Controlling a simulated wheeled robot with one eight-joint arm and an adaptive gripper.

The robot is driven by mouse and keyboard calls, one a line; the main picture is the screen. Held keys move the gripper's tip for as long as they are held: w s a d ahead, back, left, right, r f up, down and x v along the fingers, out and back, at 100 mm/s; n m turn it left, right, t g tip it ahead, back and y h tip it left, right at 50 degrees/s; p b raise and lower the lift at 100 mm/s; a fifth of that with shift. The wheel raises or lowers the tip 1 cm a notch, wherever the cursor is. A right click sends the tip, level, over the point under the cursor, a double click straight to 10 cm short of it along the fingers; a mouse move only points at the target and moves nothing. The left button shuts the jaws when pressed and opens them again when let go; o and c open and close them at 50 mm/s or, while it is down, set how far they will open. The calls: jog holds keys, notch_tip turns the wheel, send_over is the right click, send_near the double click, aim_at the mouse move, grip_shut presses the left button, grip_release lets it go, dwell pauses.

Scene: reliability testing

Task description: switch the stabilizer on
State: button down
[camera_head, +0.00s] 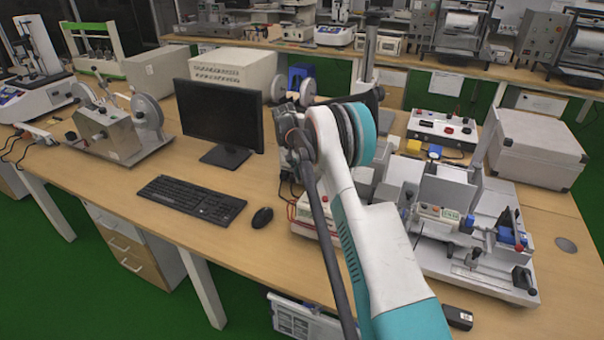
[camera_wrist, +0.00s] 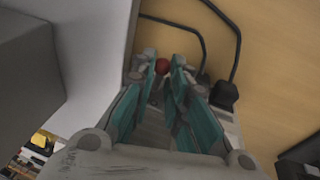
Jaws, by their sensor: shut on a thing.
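In the wrist view, my gripper (camera_wrist: 165,75) has its teal-padded fingers closed in on a small round red knob (camera_wrist: 162,65), one fingertip on each side. The knob is on a pale grey device (camera_wrist: 155,132), mostly hidden by the fingers. Black cables with dark plugs (camera_wrist: 223,94) run beside it on the right. In the head view, a white box with red markings (camera_head: 303,217), possibly the stabilizer, stands on the bench, largely hidden behind my arm. My fingertips and the knob are hidden there.
A monitor (camera_head: 221,115), keyboard (camera_head: 191,199) and mouse (camera_head: 262,217) lie left of my arm. A grey test rig (camera_head: 480,262) and a control box with red buttons (camera_head: 442,129) stand to the right. Bare wood (camera_head: 225,236) shows at the bench front.

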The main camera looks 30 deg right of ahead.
jog(key=c, duration=1.7)
grip_release()
jog(key=v, duration=1.2)
jog(key=shift+r, duration=0.1)
